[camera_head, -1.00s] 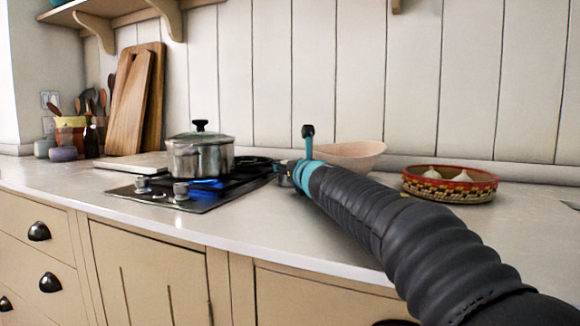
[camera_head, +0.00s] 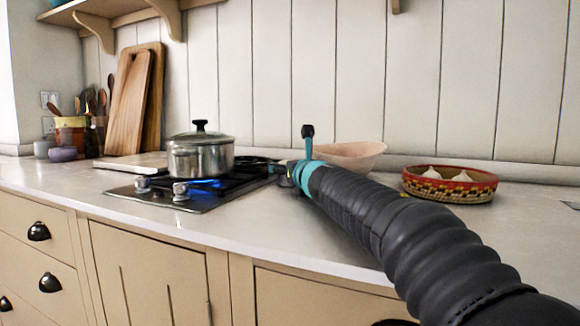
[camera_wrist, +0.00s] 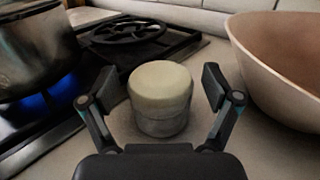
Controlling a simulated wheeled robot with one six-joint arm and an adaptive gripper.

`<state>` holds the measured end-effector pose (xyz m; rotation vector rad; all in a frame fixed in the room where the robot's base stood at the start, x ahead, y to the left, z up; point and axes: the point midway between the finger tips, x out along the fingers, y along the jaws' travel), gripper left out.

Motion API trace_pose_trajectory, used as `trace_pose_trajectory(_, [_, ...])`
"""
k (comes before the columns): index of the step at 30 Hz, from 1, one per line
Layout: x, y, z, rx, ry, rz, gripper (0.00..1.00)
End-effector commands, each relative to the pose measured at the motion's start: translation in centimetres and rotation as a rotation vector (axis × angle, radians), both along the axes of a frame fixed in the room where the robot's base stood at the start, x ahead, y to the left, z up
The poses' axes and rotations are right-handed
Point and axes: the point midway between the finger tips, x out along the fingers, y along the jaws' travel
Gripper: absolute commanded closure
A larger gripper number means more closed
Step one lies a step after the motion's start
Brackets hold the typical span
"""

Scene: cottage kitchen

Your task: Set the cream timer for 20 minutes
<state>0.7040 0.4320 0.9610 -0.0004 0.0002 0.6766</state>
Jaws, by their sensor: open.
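The cream timer (camera_wrist: 160,97) shows in the wrist view as a short round body with a pale domed top. It stands upright on the counter between the hob and a pink bowl. My gripper (camera_wrist: 158,90) is open, with one finger on each side of the timer and a visible gap on both sides. In the head view my arm and gripper (camera_head: 292,173) hide the timer. No dial marks can be read.
A lidded steel pot (camera_head: 200,156) stands on the gas hob (camera_head: 160,196), with a blue flame lit beneath it. The pink bowl (camera_wrist: 280,65) is close on the right. A woven basket (camera_head: 450,186) holds garlic bulbs. The front counter is clear.

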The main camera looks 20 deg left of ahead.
Motion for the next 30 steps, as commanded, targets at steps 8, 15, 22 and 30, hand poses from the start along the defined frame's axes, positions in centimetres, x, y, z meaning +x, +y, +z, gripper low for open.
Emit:
trace_pose_trajectory(8, [-0.9, -0.7, 0.1, 0.001, 0.001, 0.001, 0.11])
trace_pose_trajectory(15, [-3.4, -2.7, 0.1, 0.002, 0.001, -0.001, 0.11])
trace_pose_trajectory(22, [-6.4, -5.2, 0.1, 0.001, -0.001, -0.001, 0.11])
trace_pose_trajectory(30, [-8.9, -7.2, 0.0, 0.000, -0.001, 0.000, 0.11])
